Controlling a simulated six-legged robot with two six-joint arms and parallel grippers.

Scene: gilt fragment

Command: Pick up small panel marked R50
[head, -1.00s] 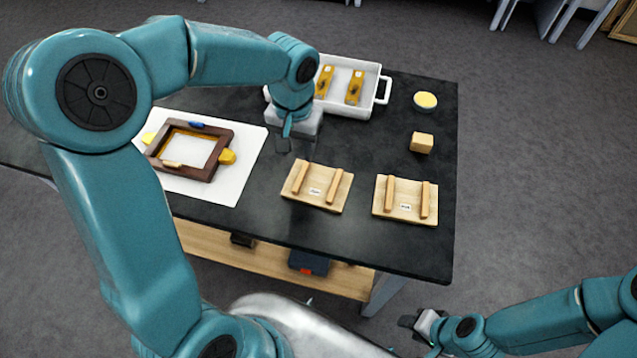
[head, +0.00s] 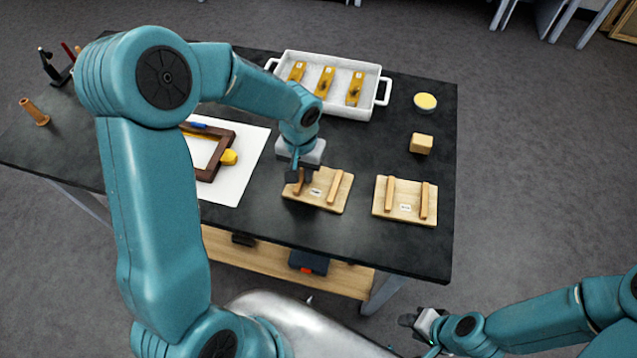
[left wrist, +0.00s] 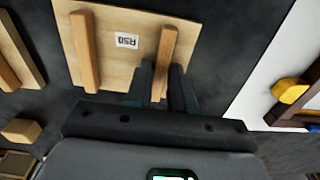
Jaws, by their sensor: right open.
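The small panel marked R50 (head: 332,201) is a light wood board with two raised bars and a white label, lying on the black table. In the left wrist view the panel (left wrist: 117,62) shows its R50 label upside down. My left gripper (head: 299,188) is low over the panel's left bar. In the left wrist view its fingers (left wrist: 163,88) lie on both sides of one bar's end; whether they press on it is unclear. My right gripper (head: 415,322) is open and empty, off the table at the lower right.
A similar two-bar panel (head: 390,211) lies just right. A wooden block (head: 421,143) and a round yellow-topped dish (head: 425,102) are behind it. A white tray (head: 346,108) with gilt pieces stands at the back. A brown frame (head: 207,174) lies on a white sheet (head: 250,157) at left.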

